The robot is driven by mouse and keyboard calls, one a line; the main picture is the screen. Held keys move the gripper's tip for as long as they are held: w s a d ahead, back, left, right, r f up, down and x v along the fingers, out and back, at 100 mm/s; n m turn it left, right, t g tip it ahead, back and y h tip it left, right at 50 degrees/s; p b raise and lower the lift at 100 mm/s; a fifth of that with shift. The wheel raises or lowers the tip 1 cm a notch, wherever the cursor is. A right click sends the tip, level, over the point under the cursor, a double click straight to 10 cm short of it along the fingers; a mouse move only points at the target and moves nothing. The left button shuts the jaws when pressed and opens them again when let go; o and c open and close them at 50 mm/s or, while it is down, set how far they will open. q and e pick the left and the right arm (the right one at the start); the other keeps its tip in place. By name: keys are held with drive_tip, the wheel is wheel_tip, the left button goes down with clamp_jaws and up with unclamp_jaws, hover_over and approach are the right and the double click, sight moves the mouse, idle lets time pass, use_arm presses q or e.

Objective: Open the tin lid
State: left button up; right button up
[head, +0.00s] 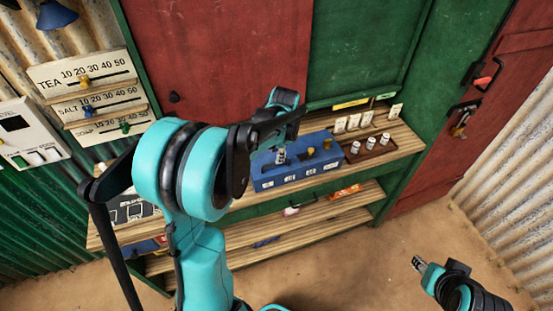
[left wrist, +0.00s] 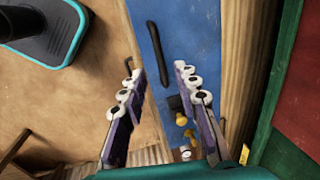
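The blue tin (head: 300,177) stands on the wooden counter, with white labels along its front and small dark and brass pieces on top. In the left wrist view its blue surface (left wrist: 192,45) carries a long black bar (left wrist: 157,50), probably a handle. I cannot tell a separate lid edge. My left gripper (head: 281,156) is over the left part of the tin; in the left wrist view (left wrist: 158,73) its fingers are apart, with nothing between them. The bar's lower end lies just beyond the fingertips. My right gripper (head: 418,264) is low at the right, away from the counter.
A brown tray (head: 370,150) with small white jars stands right of the tin. White cards (head: 353,122) stand behind it. Shelves below hold an orange item (head: 345,192). Slider boards (head: 95,78) hang at left. The sandy floor in front is mostly free.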

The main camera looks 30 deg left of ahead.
use_arm(q)
drive_tip(key=f, duration=0.3)
drive_tip(key=f+b, duration=0.1)
drive_tip(key=shift+w+a+f, duration=0.35)
drive_tip(key=shift+a+f, duration=0.05)
clamp_jaws()
